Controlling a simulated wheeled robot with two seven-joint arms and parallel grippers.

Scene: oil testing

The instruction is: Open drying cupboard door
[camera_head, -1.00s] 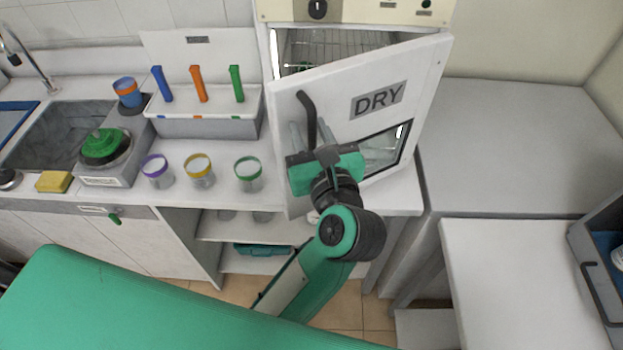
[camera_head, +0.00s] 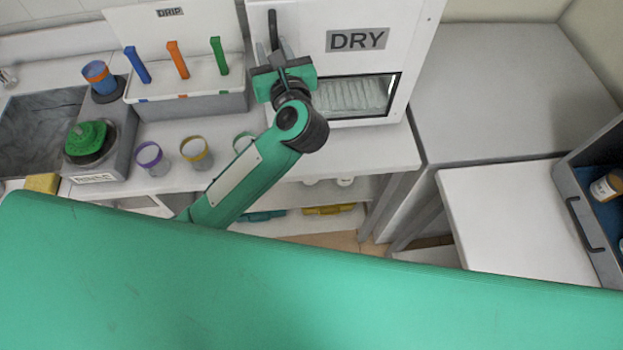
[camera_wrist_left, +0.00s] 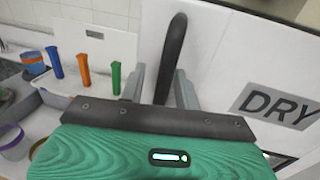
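The white drying cupboard door (camera_head: 365,68), marked DRY, faces me and looks closed or nearly so; its upper edge is cut off. Its dark bar handle (camera_head: 273,30) stands upright on the left side. It also shows in the left wrist view (camera_wrist_left: 172,50). My left gripper (camera_head: 278,52) is at the handle's lower part. In the left wrist view its two grey fingers (camera_wrist_left: 160,90) are apart, one on each side of the handle, with gaps visible. My right gripper is out of view.
Left of the cupboard stand a DRIP rack (camera_head: 190,104) with blue, orange and green pieces, several cups and a green-topped device (camera_head: 90,143). A bare grey counter (camera_head: 500,90) lies to the right. A grey crate (camera_head: 590,205) holds a bottle at far right.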

